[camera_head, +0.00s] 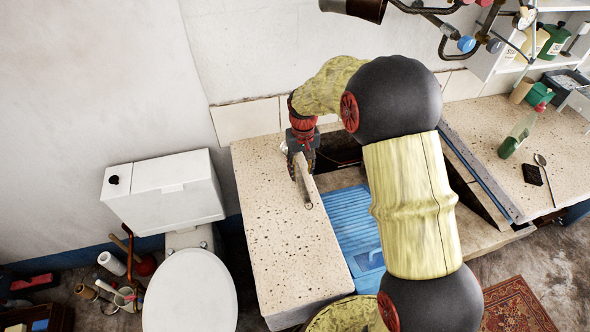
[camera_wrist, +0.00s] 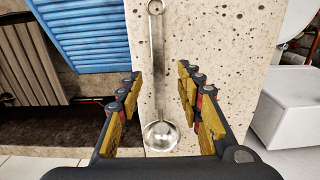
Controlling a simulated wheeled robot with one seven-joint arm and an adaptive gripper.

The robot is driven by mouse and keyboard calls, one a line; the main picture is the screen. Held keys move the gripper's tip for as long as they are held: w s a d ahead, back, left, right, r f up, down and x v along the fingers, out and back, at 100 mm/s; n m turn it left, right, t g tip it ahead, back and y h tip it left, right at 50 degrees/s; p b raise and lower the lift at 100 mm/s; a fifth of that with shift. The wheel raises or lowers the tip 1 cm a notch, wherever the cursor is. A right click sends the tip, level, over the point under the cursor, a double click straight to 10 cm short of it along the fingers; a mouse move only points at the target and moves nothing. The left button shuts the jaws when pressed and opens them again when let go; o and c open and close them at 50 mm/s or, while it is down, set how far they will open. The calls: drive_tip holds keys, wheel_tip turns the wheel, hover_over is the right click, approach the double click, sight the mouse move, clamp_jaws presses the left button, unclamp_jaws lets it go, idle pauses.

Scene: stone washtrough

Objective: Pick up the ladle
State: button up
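A metal ladle lies on the speckled stone counter left of the basin. In the wrist view its round bowl (camera_wrist: 160,136) is near the bottom and its long handle (camera_wrist: 158,65) runs to the top. In the head view only its handle end (camera_head: 307,198) shows clearly; my gripper hides the bowl. My gripper (camera_head: 301,160) points down over the ladle. In the wrist view my gripper (camera_wrist: 160,84) is open, with one finger on each side of the ladle and visible gaps between. I cannot tell how high the fingertips are above the counter.
A blue ribbed board (camera_head: 352,222) lies beside the stone counter (camera_head: 285,245). A white toilet (camera_head: 190,290) stands at the left. On the right counter are a green bottle (camera_head: 518,135), a dark block (camera_head: 532,174) and a spoon-like utensil (camera_head: 545,175). Taps hang above.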

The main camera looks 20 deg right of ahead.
sight(301, 180)
drive_tip(key=f, duration=0.2)
drive_tip(key=f+b, duration=0.1)
drive_tip(key=f, duration=0.1)
drive_tip(key=w+f+b, duration=0.1)
drive_tip(key=f, duration=0.1)
drive_tip(key=shift+d+f, duration=0.1)
drive_tip(key=shift+f, duration=0.05)
drive_tip(key=shift+s, duration=0.1)
drive_tip(key=shift+c, duration=1)
drive_tip(key=c, duration=0.7)
clamp_jaws()
